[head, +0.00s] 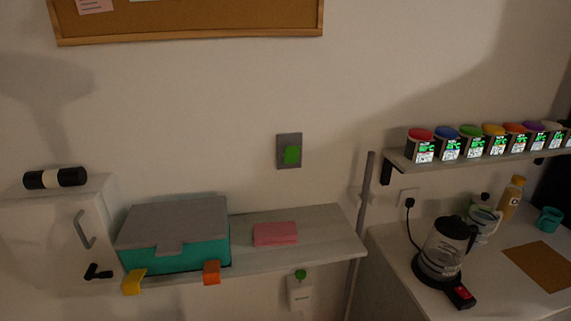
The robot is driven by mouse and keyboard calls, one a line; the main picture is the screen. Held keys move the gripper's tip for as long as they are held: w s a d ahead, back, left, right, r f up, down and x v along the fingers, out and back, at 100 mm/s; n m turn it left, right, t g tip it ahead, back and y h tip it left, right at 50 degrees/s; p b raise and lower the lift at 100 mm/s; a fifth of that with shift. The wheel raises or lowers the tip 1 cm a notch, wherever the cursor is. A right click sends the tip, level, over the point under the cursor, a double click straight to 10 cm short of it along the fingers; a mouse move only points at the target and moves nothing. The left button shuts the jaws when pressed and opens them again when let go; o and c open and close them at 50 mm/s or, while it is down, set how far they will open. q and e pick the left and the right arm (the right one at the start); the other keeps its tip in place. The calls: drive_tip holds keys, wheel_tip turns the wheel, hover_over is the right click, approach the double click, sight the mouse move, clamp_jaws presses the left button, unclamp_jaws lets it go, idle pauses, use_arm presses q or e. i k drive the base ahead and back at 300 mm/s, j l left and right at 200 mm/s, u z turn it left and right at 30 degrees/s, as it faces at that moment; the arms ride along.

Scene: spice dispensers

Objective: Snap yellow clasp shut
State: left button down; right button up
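A teal box (172,258) with a grey lid (176,220) sits on the left part of a wall shelf, its lid down. The yellow clasp (133,282) is at the lower front left of the box, at the shelf's front edge. It looks angled outward and its upper end does not reach the lid. An orange clasp (211,272) is at the lower front right and also stays below the lid. The exact seating of both clasps is too small to tell. Neither of my grippers shows in the head view.
Pink sheets (275,234) lie on the shelf (325,243) right of the box, with bare shelf around them. A white cabinet (55,235) stands close on the left. A kettle (446,249) stands on the right counter, under a row of colored-lid dispensers (495,141).

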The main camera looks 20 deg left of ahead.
sight(131, 287)
drive_tip(key=u, duration=1.5)
